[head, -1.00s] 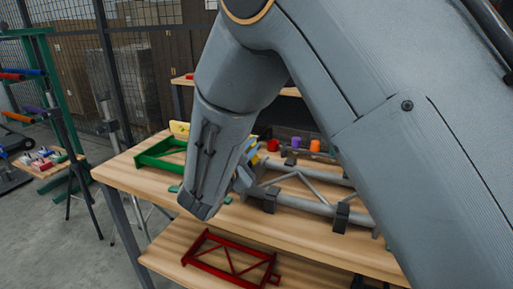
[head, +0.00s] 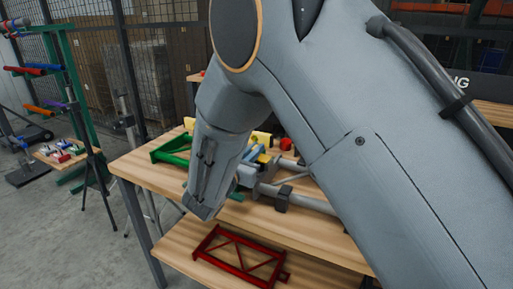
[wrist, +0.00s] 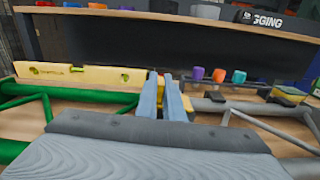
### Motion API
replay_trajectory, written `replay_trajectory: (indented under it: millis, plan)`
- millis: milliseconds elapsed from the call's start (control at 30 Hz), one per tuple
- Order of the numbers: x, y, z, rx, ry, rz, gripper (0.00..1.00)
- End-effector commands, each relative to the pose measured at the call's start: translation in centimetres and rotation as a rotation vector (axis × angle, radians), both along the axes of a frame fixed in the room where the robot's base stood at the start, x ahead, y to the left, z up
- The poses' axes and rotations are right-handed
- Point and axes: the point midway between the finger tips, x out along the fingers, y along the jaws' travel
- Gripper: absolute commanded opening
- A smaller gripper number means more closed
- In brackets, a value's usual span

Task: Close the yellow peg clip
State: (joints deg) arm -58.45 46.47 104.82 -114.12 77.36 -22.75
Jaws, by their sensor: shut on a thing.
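In the wrist view, my gripper (wrist: 166,84) has its two blue-grey fingers close together. Small yellow parts of the peg clip (wrist: 161,84) show between and beside the fingers, and my gripper is shut on it. The fingers hide most of the clip, so I cannot tell how far its halves are closed. In the head view, my gripper (head: 256,162) is over the workbench beside the grey tube frame, partly hidden by my wrist, with a bit of yellow at its tips.
A green frame (head: 170,149) and a yellow level (wrist: 82,75) lie left of my gripper. A grey tube frame (wrist: 232,112) lies right. Purple (wrist: 197,73), orange (wrist: 219,75) and teal cups stand behind. A red frame (head: 238,254) lies on the lower shelf.

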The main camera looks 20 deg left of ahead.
Motion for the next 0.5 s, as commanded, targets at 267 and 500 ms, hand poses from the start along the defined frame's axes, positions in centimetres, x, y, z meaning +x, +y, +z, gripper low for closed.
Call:
replay_trajectory:
  millis: [267,500]
  plan:
    - [-0.02,0.17,-0.36,-0.066,0.005,0.000,0.00]
    - [0.00,0.19,-0.41,-0.074,0.006,0.001,0.00]
